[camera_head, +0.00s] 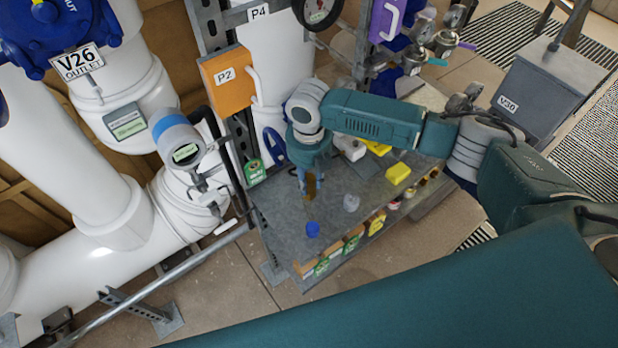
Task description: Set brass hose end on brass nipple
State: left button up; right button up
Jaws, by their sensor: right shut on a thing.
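My right gripper (309,194) points down over the back left part of the grey bench top (277,205). It is shut on a small brass-brown piece (311,186), most likely the brass hose end, which is partly hidden by the fingers. Whether the piece touches the bench I cannot tell. The brass nipple cannot be made out for certain; small fittings stand along the bench's right front edge, too small to tell apart. My left gripper is not in view.
Yellow blocks (398,174) lie to the right. An orange P2 box (227,80) and white pipes (75,165) stand left. A grey V30 box (540,88) is at right.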

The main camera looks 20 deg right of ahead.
dwell(0.3)
jog(key=o, duration=1)
jog(key=shift+o, duration=0.2)
jog(key=shift+r, duration=0.15)
notch_tip(320, 180, up, 12)
